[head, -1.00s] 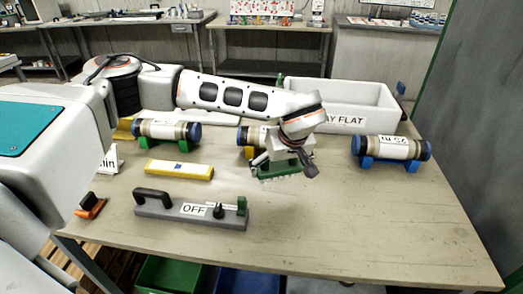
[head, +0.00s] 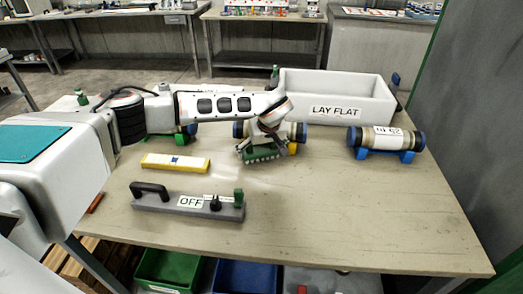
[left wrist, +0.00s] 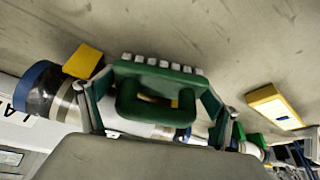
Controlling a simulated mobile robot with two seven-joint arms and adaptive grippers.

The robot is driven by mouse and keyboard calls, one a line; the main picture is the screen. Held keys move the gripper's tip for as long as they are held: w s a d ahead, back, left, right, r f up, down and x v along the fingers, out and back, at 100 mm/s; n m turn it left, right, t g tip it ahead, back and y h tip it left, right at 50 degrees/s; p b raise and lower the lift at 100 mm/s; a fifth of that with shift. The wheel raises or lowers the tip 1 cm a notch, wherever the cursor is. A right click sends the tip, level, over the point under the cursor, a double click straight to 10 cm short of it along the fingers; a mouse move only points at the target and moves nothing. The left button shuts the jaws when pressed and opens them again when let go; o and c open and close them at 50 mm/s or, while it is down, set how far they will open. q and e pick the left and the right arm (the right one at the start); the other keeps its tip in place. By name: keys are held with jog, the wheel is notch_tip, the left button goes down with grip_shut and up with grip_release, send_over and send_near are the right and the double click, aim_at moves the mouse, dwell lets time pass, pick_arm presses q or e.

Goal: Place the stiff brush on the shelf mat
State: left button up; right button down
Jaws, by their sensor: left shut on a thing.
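The stiff brush (head: 262,153) is a green block with a green loop handle and pale bristles. My left gripper (head: 264,141) is shut on it and holds it in front of the middle core liner in the head view. In the left wrist view the brush (left wrist: 155,72) sits between the two fingers, with its handle towards the palm and its bristles at the far side. I cannot make out the shelf mat in either view. My right gripper is not in view.
A white "LAY FLAT" tray (head: 333,86) stands at the back. A core liner (head: 385,138) rests on blue cradles at right. A yellow bar (head: 176,163) and a grey "OFF" block (head: 187,203) lie at front left. The table's front right is clear. Green (head: 169,268) and blue bins (head: 246,277) are below.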

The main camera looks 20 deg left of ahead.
pick_arm(q)
jog(key=shift+f, duration=0.15)
jog(key=o, duration=1)
